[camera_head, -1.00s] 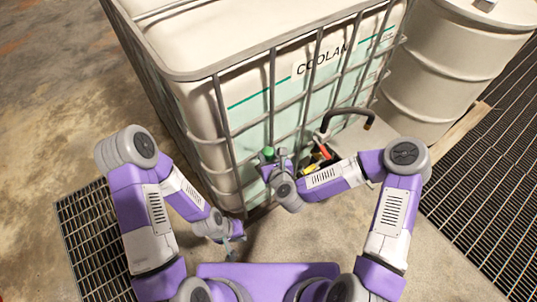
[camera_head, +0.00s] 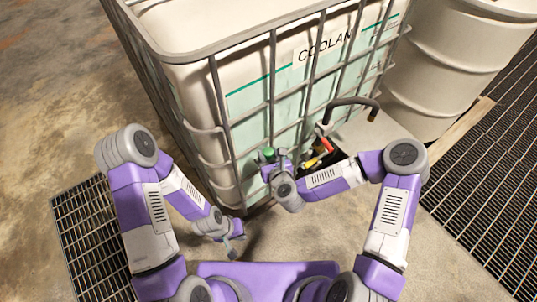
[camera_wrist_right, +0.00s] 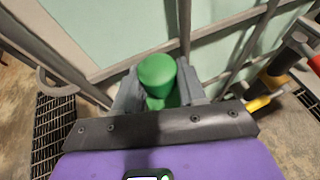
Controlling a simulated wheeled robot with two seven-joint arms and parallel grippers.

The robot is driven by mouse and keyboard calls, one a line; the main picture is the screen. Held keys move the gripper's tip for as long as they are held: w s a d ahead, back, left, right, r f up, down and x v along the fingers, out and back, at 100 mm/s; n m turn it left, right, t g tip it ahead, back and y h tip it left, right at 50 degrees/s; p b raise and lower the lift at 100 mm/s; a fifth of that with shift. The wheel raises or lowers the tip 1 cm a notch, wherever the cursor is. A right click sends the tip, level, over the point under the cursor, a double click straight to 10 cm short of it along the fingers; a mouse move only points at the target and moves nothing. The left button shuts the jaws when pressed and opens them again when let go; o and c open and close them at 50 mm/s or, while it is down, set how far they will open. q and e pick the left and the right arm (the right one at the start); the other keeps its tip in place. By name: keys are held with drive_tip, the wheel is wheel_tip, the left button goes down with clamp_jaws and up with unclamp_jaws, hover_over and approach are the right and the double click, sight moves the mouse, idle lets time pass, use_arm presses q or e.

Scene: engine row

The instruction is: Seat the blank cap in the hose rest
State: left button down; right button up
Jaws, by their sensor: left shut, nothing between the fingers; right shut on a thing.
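The green blank cap (camera_head: 268,153) is held upright in my right gripper (camera_head: 278,160), in front of the caged tank. In the right wrist view the cap (camera_wrist_right: 157,76) sits between the two grey fingers (camera_wrist_right: 158,92), which are shut on it. My left gripper (camera_head: 236,238) is shut and empty, low over the floor at the lower left of the tank. A grey curved hook (camera_wrist_right: 55,84) shows at the left of the right wrist view. I cannot tell whether it is the hose rest.
The coolant tank (camera_head: 240,105) in its grey bar cage stands close ahead. A black hose (camera_head: 350,101), a red handle (camera_head: 327,145) and a yellow fitting (camera_head: 312,162) are right of my right gripper. A white drum (camera_head: 440,80) stands at right. Floor grates (camera_head: 90,240) lie on both sides.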

drive_tip(key=o, duration=1.3)
drive_tip(key=shift+c, duration=0.2)
drive_tip(key=p+v, duration=0.2)
drive_tip(key=v, duration=0.5)
drive_tip(key=shift+s+r+p, duration=0.2)
drive_tip(key=shift+s+p, duration=0.05)
drive_tip(key=shift+p, duration=0.15)
drive_tip(key=s+d+f+n+g+p, duration=0.1)
drive_tip(key=s+f+n+g, duration=0.3)
drive_tip(key=n, duration=0.6)
drive_tip(key=s+d+f+n+g+p, duration=0.1)
drive_tip(key=s+d+f+n+g, duration=0.3)
drive_tip(key=n, duration=0.5)
drive_tip(key=s+d+f+n+g+p, duration=0.1)
drive_tip(key=s+d+f+n+g, duration=0.1)
drive_tip(key=s+f+n+g, duration=0.2)
drive_tip(key=s+f+n, duration=0.1)
drive_tip(key=s+n, duration=0.2)
drive_tip(key=n, duration=0.3)
drive_tip(key=shift+s+d+n, duration=0.25)
drive_tip(key=shift+s+n, duration=0.05)
